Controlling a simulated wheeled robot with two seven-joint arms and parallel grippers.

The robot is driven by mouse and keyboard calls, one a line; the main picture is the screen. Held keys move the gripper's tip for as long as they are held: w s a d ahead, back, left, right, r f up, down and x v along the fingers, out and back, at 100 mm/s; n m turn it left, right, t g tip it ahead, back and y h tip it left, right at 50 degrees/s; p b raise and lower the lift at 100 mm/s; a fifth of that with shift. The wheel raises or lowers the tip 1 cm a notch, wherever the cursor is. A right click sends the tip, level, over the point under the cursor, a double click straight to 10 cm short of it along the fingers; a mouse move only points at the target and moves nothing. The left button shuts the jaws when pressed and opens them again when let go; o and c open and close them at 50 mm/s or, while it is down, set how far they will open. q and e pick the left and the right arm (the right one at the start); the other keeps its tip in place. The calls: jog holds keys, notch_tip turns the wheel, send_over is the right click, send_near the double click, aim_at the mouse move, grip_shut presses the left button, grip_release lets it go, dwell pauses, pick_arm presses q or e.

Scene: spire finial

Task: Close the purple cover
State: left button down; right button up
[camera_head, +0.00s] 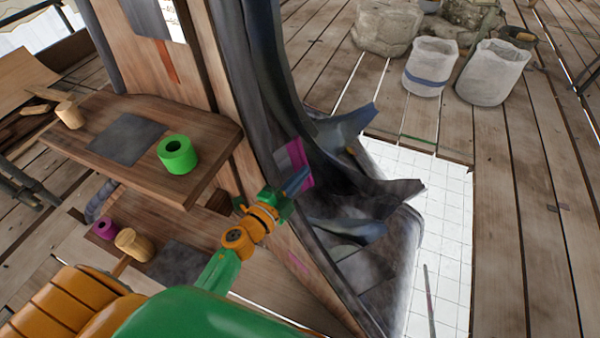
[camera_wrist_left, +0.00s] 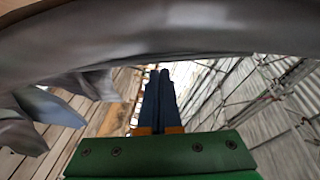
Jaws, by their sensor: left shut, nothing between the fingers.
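A purple panel (camera_head: 296,158), which looks like the cover, shows on the side of the dark finial (camera_head: 265,90) in the head view. I cannot tell its hinge or how far open it stands. My left gripper (camera_head: 298,180) is shut and empty, its dark fingertips in front of the panel's lower part and hiding some of it. I cannot tell whether they touch it. In the left wrist view the closed fingers (camera_wrist_left: 160,78) point toward a grey curved surface (camera_wrist_left: 170,40); no purple shows there. My right gripper is in neither view.
A wooden shelf (camera_head: 215,140) with a green ring (camera_head: 177,155) and a wooden peg (camera_head: 69,115) is left of the finial. Below are a purple ring (camera_head: 105,229) and another peg (camera_head: 132,244). Dark curled leaves (camera_head: 345,130) jut out right. White sacks (camera_head: 430,67) stand far back.

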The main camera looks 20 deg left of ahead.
pick_arm(q)
jog(key=shift+w+a+f, duration=0.15)
jog(key=shift+w+a, duration=0.15)
jog(key=shift+w, duration=0.15)
jog(key=shift+w+a+f, duration=0.2)
jog(key=shift+w+a, duration=0.1)
jog(key=shift+r, duration=0.15)
